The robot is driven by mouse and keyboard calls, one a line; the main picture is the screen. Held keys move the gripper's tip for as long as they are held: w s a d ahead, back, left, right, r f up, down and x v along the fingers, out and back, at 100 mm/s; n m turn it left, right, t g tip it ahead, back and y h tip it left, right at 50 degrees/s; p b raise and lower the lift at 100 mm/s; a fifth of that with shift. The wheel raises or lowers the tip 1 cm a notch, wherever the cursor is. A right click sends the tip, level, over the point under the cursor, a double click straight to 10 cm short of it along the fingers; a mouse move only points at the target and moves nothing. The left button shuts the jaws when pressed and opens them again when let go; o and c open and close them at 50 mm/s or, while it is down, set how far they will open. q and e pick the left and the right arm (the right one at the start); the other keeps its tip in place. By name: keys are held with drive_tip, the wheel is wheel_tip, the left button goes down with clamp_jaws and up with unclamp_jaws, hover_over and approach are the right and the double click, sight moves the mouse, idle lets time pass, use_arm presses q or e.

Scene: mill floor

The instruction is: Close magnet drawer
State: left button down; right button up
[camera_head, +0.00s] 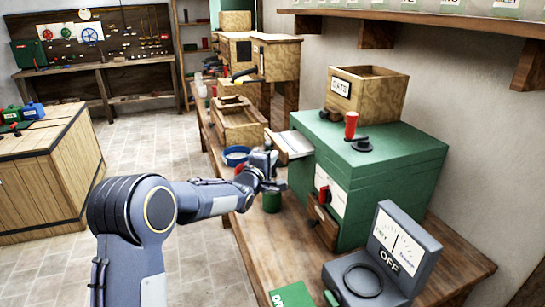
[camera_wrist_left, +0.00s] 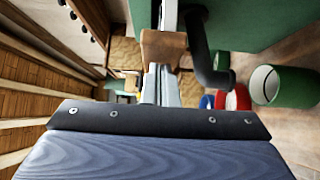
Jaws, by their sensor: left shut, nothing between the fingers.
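The green machine cabinet (camera_head: 375,165) stands on the bench. A pale flat drawer (camera_head: 292,143) sticks out from its far left side; I take this to be the magnet drawer. My left gripper (camera_head: 268,168) is shut and empty, just in front of the drawer's outer end and above the bench; contact cannot be told. In the left wrist view the green cabinet (camera_wrist_left: 250,18) fills the top, with a wooden block and dark curved bar close ahead. My right gripper is not in view.
A green cup (camera_head: 272,201) stands below my left gripper, and a blue bowl (camera_head: 236,155) lies beyond it. A scale marked OFF (camera_head: 370,280) stands at the near right. Wooden boxes (camera_head: 240,122) line the far bench. A wooden crate stands at the left.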

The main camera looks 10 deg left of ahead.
sight(301, 153)
use_arm(q)
drive_tip(key=shift+d, duration=0.1)
drive_tip(key=w+d, duration=0.1)
drive_tip(key=d, duration=0.1)
drive_tip(key=w+d+b, duration=0.1)
drive_tip(key=w+d, duration=0.1)
drive_tip(key=w+d+b, duration=0.1)
drive_tip(key=w+d, duration=0.1)
drive_tip(key=d, duration=0.1)
drive_tip(key=shift+d+f, duration=0.1)
drive_tip(key=shift+w+d, duration=0.1)
drive_tip(key=shift+d, duration=0.2)
drive_tip(key=shift+r, duration=0.25)
drive_tip(key=shift+d, duration=0.1)
